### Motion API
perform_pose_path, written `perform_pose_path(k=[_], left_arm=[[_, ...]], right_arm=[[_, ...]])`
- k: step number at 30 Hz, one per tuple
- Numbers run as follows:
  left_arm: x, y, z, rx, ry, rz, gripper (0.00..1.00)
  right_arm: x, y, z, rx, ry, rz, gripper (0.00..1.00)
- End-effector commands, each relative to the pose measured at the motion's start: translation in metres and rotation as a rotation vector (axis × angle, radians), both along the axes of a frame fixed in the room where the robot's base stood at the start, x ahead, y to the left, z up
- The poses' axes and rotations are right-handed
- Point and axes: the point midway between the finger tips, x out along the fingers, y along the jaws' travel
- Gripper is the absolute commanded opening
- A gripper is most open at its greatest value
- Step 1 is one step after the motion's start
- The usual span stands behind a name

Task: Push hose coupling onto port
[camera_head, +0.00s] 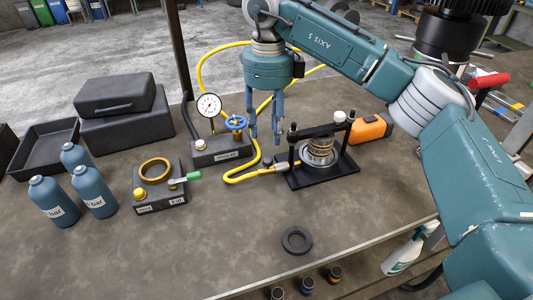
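A yellow hose (257,152) loops over the table and passes behind my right gripper. Its lower end runs right to the black fixture (325,176) with a round metal part (320,150). A small metallic coupling (281,167) shows at the fixture's left edge; whether it is seated on a port is too small to tell. My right gripper (265,141) points down above the hose, left of the fixture. Its two fingers are apart, with nothing visible held between them. My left gripper is not in view.
A gauge block (220,153) with a blue handwheel stands just left of my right gripper. An orange item (370,128) is behind the fixture. Blue bottles (47,197), a dark case (116,93) and a valve block (160,190) stand left. A black ring (296,240) lies in front.

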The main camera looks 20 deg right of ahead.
Motion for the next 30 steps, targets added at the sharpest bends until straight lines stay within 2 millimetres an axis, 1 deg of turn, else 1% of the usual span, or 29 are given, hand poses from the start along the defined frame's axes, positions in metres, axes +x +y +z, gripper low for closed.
perform_pose_path(k=[2, 5, 9, 12, 15, 19, 26, 27, 29, 30], left_arm=[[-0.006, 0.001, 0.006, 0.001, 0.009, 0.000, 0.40], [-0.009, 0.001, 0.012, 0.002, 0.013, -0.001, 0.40], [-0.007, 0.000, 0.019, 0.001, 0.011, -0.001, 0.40], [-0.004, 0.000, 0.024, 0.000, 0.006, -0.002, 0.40], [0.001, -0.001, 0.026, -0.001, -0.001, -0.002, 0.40], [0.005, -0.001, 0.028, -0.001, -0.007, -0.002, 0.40], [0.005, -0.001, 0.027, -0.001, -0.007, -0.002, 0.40], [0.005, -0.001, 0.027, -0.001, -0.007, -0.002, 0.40], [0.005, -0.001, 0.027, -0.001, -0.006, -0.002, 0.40], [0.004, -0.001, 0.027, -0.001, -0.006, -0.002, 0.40]], right_arm=[[-0.002, 0.000, -0.014, 0.001, 0.006, 0.002, 0.40], [-0.002, 0.000, -0.033, 0.001, 0.006, 0.002, 0.40], [-0.001, 0.001, -0.059, 0.003, 0.004, 0.002, 0.40], [-0.001, 0.001, -0.074, 0.003, 0.004, 0.002, 0.40], [-0.001, 0.001, -0.084, 0.004, 0.003, 0.002, 0.40], [-0.001, 0.001, -0.091, 0.005, 0.001, 0.002, 0.40], [-0.001, 0.001, -0.093, 0.005, 0.001, 0.003, 0.40], [-0.001, 0.001, -0.093, 0.005, 0.001, 0.003, 0.38], [-0.001, 0.001, -0.092, 0.005, 0.001, 0.003, 0.26], [-0.001, 0.001, -0.092, 0.005, 0.001, 0.003, 0.18]])
